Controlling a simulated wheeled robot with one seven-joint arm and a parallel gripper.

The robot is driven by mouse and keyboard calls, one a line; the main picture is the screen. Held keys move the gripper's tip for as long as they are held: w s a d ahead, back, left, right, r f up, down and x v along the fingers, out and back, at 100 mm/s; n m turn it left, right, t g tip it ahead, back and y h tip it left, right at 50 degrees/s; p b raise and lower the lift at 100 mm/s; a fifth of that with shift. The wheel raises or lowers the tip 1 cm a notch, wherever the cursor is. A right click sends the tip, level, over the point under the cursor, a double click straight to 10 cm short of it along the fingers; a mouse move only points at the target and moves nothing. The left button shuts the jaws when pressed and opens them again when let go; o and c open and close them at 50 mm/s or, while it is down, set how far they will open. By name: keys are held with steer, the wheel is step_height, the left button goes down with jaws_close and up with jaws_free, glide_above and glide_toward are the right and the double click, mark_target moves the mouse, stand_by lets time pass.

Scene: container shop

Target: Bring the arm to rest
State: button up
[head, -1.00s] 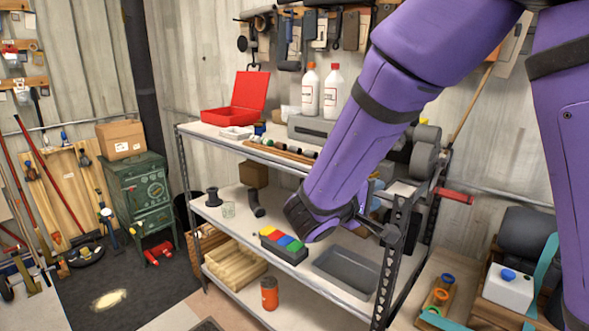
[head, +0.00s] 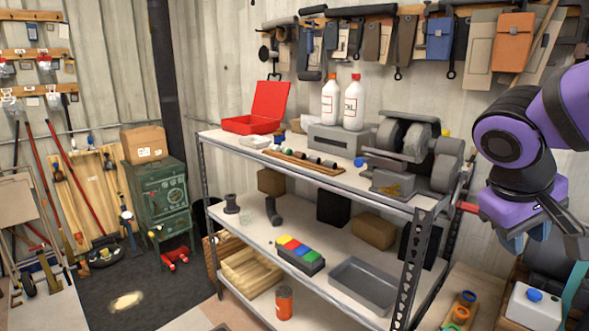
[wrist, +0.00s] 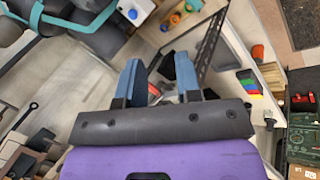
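My arm (head: 515,140) is folded at the right edge of the head view, clear of the shelf unit. My gripper (head: 525,240) hangs below the purple wrist there, with its blue fingers partly seen. In the wrist view my gripper (wrist: 158,68) has its two blue fingers apart, with nothing held between them. The metal shelf unit (head: 340,183) stands to the left of my gripper, and a gap shows between them.
The shelf holds a red open case (head: 262,112), two white bottles (head: 354,106), a bench grinder (head: 412,150), a block with coloured squares (head: 300,256) and a grey tray (head: 362,284). Floor (head: 165,285) is open at left.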

steer(key=s+a+r+m+t+y, duration=0.1)
steer(key=s+a+r+t+y, duration=0.1)
steer(key=s+r+t+y, duration=0.2)
steer(key=shift+s+a+y, duration=0.3)
steer(key=shift+s+y, duration=0.3)
steer(key=shift+s, duration=0.6)
